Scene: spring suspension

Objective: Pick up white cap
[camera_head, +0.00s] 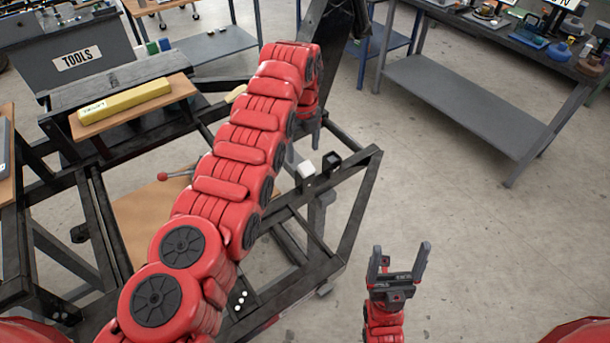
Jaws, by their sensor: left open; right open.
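A small white block-like piece, which looks like the white cap (307,170), sits on the black metal frame (345,195) right of centre. A similar black cap (331,161) is just to its right. My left arm reaches in from the lower left, and my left gripper (304,142) is just above and behind the white cap, partly hidden by the arm. Its grey fingers point down and appear apart from the cap. My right gripper (397,263) is open and empty, low in the view over the floor, with its fingers pointing up in the picture.
A yellow box (124,101) lies on a wooden shelf near a grey tools box (75,55) at the left. Small white pieces (240,299) show on the frame's lower part. A grey bench (465,105) stands at the upper right. The floor at right is clear.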

